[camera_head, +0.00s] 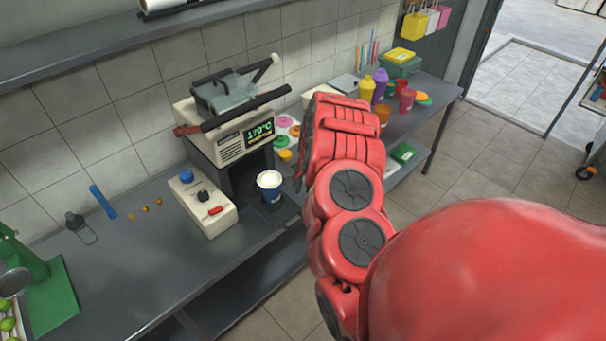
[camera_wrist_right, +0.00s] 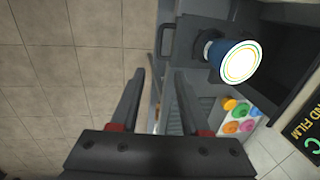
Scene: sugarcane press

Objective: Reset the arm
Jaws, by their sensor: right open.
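My right arm (camera_head: 345,190) is red and reaches in from the right in the head view, beside the sealing machine (camera_head: 235,137). My right gripper (camera_wrist_right: 160,88) shows in the right wrist view with its two dark fingers apart and nothing between them. In the head view the arm mostly hides this gripper. A blue cup (camera_head: 269,190) with a white top stands upright at the front of the machine. It also shows in the right wrist view (camera_wrist_right: 237,62), apart from the fingers. My left gripper is in neither view.
A white control box (camera_head: 202,203) stands left of the machine on the grey counter (camera_head: 135,265). Colourful lids (camera_head: 283,122), a yellow shaker (camera_head: 367,88) and a purple one (camera_head: 380,84) are behind the arm. A green press (camera_head: 35,270) is at far left. Floor in front is clear.

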